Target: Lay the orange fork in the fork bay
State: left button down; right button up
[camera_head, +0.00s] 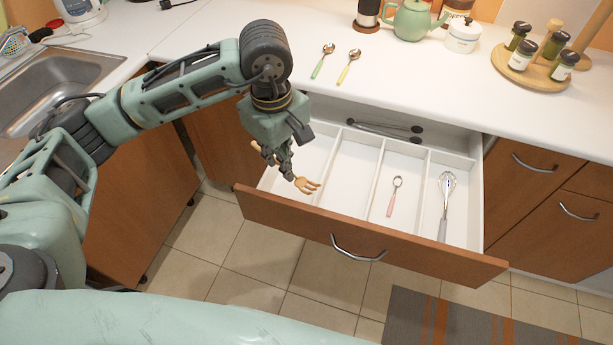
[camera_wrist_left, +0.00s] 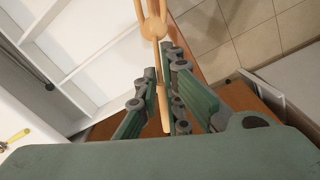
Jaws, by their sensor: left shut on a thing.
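The orange fork (camera_head: 308,186) is pale orange-tan, with its tines toward the lower right and its handle end toward the upper left. My left gripper (camera_head: 287,168) is shut on its handle, above the left part of the open drawer (camera_head: 400,253). In the left wrist view, the fork (camera_wrist_left: 154,27) runs between the two fingers of the gripper (camera_wrist_left: 164,88), tines at the top. The drawer has white bays side by side. The two left bays show no cutlery; the gripper partly hides the leftmost. I cannot tell by any mark which is the fork bay.
A pink-handled spoon (camera_head: 392,197) and a whisk (camera_head: 446,200) lie in the right bays. Dark-ended utensils (camera_head: 385,129) lie in the back bay. Green (camera_head: 321,62) and yellow (camera_head: 348,67) spoons, a teapot (camera_head: 411,20) and a spice rack (camera_head: 540,72) are on the counter.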

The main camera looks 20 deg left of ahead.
pick_arm(q)
jog(key=w+f+n+b, duration=0.1)
jog(key=w+f+n, duration=0.3)
jog(key=w+n, duration=0.55)
jog(key=n, duration=1.3)
send_over(300, 173)
jog(key=s, duration=0.2)
notch_tip(300, 173, down, 4)
jog(key=shift+n, duration=0.25)
jog(key=f, duration=0.5)
jog(key=shift+s+d+f, duration=0.15)
jog(key=shift+d+f, duration=0.1)
jog(key=shift+d, duration=0.15)
notch_tip(300, 173, down, 4)
jog(key=shift+f+p, duration=0.2)
jog(key=shift+p, duration=0.15)
jog(key=shift+f, duration=0.25)
jog(key=c, duration=1.9)
grip_release()
pick_arm(e)
jog(key=shift+w+a+f, duration=0.35)
jog(key=shift+a, duration=0.3)
pick_arm(q)
jog(key=shift+r, duration=0.1)
pick_arm(e)
jog(key=shift+r, duration=0.1)
